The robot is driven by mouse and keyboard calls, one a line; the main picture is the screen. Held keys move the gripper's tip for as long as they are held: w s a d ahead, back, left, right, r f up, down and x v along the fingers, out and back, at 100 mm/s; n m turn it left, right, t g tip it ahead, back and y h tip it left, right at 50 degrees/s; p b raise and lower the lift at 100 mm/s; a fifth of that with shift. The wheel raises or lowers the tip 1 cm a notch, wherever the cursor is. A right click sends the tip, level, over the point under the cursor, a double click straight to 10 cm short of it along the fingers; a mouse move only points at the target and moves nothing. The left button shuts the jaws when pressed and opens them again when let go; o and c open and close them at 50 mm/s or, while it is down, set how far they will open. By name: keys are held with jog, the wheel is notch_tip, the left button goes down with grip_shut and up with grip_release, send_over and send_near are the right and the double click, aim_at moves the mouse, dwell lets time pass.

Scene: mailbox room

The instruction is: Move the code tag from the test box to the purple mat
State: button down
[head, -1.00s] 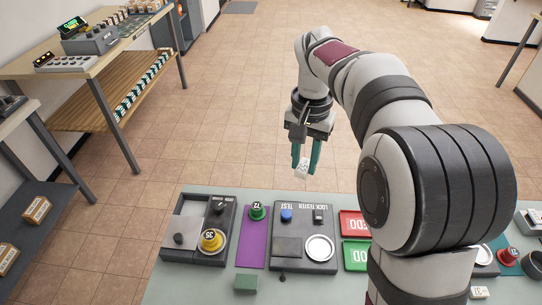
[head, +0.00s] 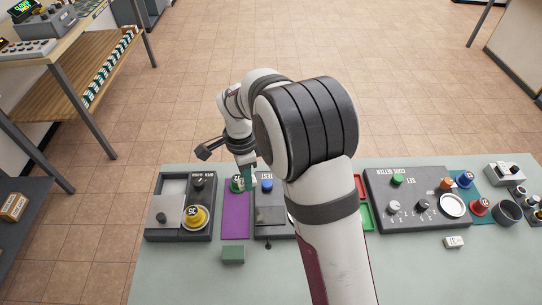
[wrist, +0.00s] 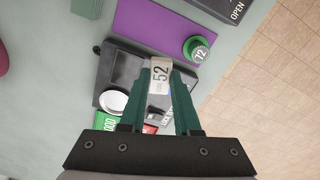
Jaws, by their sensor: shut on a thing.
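A white code tag (wrist: 159,78) marked 52 is held between the teal fingertips of my gripper (wrist: 161,88) in the wrist view. In the head view my gripper (head: 247,178) hangs over the table's far side, near the line between the purple mat (head: 235,225) and the test box (head: 270,232); I cannot make out the tag there. The purple mat also shows in the wrist view (wrist: 155,30), above the tag in the picture. The test box (wrist: 122,66) lies below the gripper, partly hidden by it. My arm hides the test box's right side in the head view.
A green round piece (wrist: 200,50) marked 72 stands at the mat's far end. A dark box (head: 180,232) with a yellow piece (head: 196,217) is left of the mat. A green block (head: 233,254) lies in front. A code setter box (head: 420,225) is right.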

aim_at(236, 206)
jog(key=a+f+m, duration=0.2)
jog(key=f, duration=0.1)
jog(key=a+f+m, duration=0.1)
jog(key=f, duration=0.1)
jog(key=shift+s+a, duration=0.25)
jog(key=shift+a, duration=0.05)
notch_tip(236, 206, down, 3)
jog(key=shift+r+m, duration=0.15)
jog(key=shift+m, duration=0.15)
jog(key=shift+f, duration=0.55)
jog(key=shift+f, duration=0.1)
jog(key=shift+f, duration=0.55)
jog(key=shift+c, duration=1.5)
grip_release()
jog(key=shift+r, duration=3.05)
